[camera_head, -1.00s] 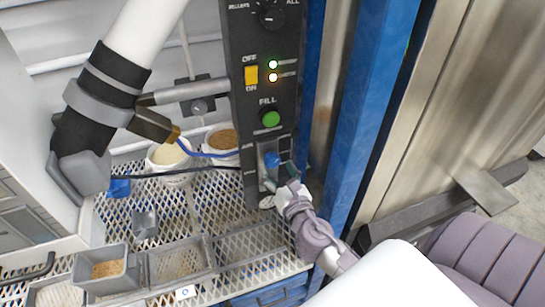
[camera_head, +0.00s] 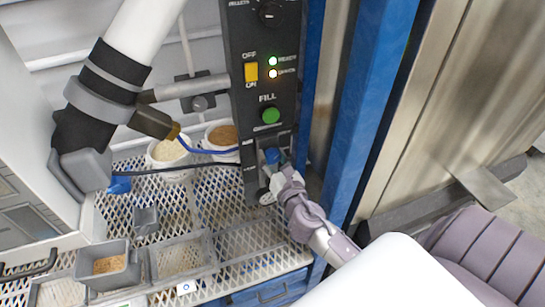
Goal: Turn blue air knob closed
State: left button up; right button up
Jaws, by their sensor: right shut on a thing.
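The blue air knob (camera_head: 272,155) sits near the bottom of the black control panel (camera_head: 265,98), below the green FILL button. My right gripper (camera_head: 274,176) reaches up from the lower right and is shut on the blue knob; its fingers cover much of the knob's lower part. The exact finger contact is small and partly hidden. My left gripper does not show in the head view.
The panel has a yellow ON/OFF switch (camera_head: 251,72) and a green button (camera_head: 270,116). White tubs (camera_head: 167,158) and grey bins (camera_head: 107,272) stand on a mesh shelf to the left. A blue post (camera_head: 367,100) rises close to the right of the panel.

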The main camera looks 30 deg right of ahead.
jog(key=shift+m, duration=0.4)
jog(key=m, duration=0.3)
jog(key=shift+m+b, duration=0.3)
jog(key=shift+m, duration=0.1)
jog(key=m, duration=0.4)
jog(key=shift+m, duration=0.3)
jog(key=m, duration=0.4)
jog(key=shift+r, duration=0.1)
jog(key=shift+m+p, duration=0.55)
jog(key=shift+m, duration=1.95)
jog(key=o, duration=1.1)
jog(key=shift+o, duration=0.2)
